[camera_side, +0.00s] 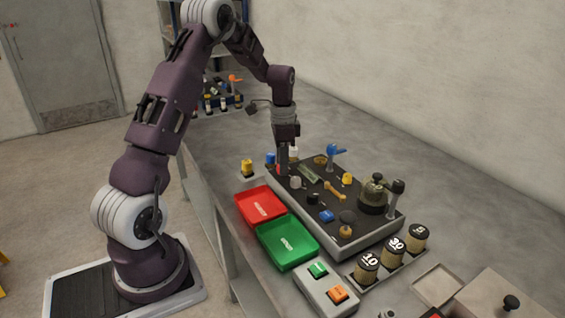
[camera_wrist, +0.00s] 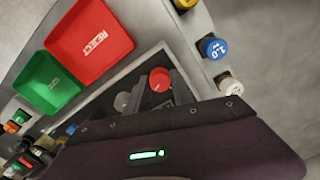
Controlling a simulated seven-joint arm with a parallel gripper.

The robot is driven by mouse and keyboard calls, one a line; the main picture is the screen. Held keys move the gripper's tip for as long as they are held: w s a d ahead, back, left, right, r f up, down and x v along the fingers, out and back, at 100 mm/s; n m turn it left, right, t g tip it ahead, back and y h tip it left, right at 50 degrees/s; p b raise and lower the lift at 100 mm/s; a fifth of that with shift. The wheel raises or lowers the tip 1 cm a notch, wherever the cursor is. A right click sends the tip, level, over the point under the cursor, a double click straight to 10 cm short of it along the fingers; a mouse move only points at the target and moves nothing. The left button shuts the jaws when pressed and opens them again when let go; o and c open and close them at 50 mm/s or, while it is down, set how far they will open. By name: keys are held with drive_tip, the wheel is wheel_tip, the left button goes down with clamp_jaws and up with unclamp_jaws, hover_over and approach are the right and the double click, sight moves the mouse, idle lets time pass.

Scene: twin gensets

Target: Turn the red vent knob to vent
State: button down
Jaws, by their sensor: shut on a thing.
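The red vent knob (camera_wrist: 160,79) shows as a round red cap in the wrist view, near the edge of the dark panel (camera_wrist: 108,98). My gripper (camera_wrist: 161,92) is at the knob, with a dark finger on each side of it, shut on it. In the side view my gripper (camera_side: 283,171) points straight down at the far left corner of the panel (camera_side: 330,246). There the fingers mostly hide the knob. The knob's pointer and the vent marking cannot be made out.
A grey knob (camera_wrist: 122,101) stands close to the red one. A red reject tray (camera_side: 262,206) and a green tray (camera_side: 287,243) lie beside the panel. A blue-handled valve (camera_side: 335,150) rises behind.

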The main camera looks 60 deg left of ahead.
drive_tip(key=n, duration=0.4)
drive_tip(key=shift+n, duration=0.4)
drive_tip(key=n, duration=0.4)
drive_tip(key=shift+n, duration=0.3)
drive_tip(key=n, duration=0.4)
drive_tip(key=shift+n, duration=2.4)
drive_tip(key=c, duration=1.1)
unclamp_jaws()
